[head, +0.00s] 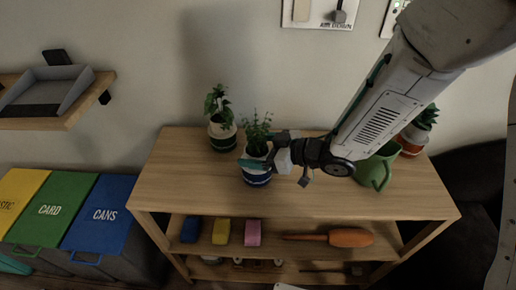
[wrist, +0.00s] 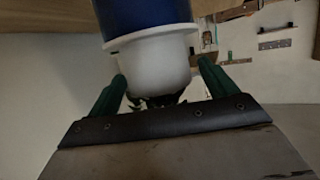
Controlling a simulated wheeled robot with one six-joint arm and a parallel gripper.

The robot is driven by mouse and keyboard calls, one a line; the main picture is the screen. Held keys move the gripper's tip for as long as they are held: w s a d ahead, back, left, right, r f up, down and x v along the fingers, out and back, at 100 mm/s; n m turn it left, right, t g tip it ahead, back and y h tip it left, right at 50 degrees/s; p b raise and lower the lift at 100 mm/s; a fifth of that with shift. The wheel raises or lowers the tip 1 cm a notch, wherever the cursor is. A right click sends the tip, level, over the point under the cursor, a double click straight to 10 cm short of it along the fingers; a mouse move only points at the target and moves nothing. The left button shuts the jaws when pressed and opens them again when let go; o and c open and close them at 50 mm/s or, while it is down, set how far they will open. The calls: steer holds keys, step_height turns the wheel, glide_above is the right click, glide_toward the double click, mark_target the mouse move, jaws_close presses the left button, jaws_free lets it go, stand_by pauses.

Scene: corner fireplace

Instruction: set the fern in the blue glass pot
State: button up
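A leafy green plant, which looks like the fern (head: 257,130), grows in a blue pot with a white upper band (head: 257,179). The pot appears to stand upright on the wooden table top. My gripper (head: 256,163) reaches in from the right, with a green finger showing across the front of the pot. In the wrist view the pot's white band (wrist: 153,62) is between my two green fingers (wrist: 160,78), and dark leaves show beyond it. The fingers look open, with a small gap at the right one. No separate blue glass pot is visible.
Another potted plant (head: 222,132) stands behind to the left. A green watering can (head: 377,168) and a plant in a terracotta pot (head: 411,139) are at the right, near my arm. The wooden table (head: 190,185) has free room at its front and left.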

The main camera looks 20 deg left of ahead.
steer(key=shift+d, duration=0.1)
steer(key=w+d+r+m+t+h, duration=0.2)
steer(key=d+r+m+h, duration=0.15)
steer(key=d, duration=0.65)
steer(key=w+d+r+m+t+h, duration=0.25)
steer(key=d+r+h, duration=0.2)
steer(key=d, duration=0.55)
steer(key=w+d+r+m+t+h, duration=0.25)
steer(key=d+r, duration=0.25)
steer(key=d, duration=0.5)
steer(key=s+d+r+m+g+h, duration=0.3)
steer(key=s+d+m+h, duration=0.2)
steer(key=s+d, duration=0.55)
steer(key=s+r+m+g+y, duration=0.1)
steer(key=s+g, duration=0.4)
steer(key=s, duration=1.1)
steer(key=shift+r+m+y, duration=0.35)
steer(key=shift+r+m, duration=0.4)
steer(key=shift+m, duration=0.1)
